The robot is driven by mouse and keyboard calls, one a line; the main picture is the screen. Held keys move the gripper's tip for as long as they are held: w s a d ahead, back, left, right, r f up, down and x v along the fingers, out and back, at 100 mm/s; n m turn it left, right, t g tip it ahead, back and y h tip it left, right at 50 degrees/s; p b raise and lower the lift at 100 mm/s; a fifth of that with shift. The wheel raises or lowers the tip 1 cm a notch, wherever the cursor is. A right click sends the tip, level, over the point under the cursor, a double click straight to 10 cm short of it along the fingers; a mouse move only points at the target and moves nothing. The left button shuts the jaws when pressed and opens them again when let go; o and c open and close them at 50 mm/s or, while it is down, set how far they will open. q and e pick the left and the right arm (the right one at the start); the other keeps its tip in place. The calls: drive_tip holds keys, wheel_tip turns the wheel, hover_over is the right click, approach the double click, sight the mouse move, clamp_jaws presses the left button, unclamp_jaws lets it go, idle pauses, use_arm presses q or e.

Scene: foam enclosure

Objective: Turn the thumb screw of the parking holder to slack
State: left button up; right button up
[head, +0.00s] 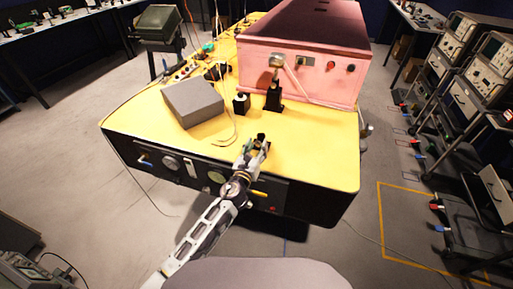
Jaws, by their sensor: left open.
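My left gripper (257,149) reaches in from the lower left over the front edge of the yellow table top. Its fingers are open around or just in front of a small dark piece (261,138); I cannot tell whether they touch it. This dark piece may be part of the parking holder, but the gripper hides much of it. No thumb screw can be made out clearly. Farther back, a black upright stand (273,98) has a round metallic head (276,60) and a pale rod above it. My right gripper is not in view.
A pink foam enclosure (320,82) with a dark top fills the back right of the yellow table (315,150). A grey box (193,102) and a small black block with a white top (241,104) stand left of the stand. The table's front right is clear.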

use_arm(q)
drive_tip(key=shift+c, duration=0.4)
clamp_jaws()
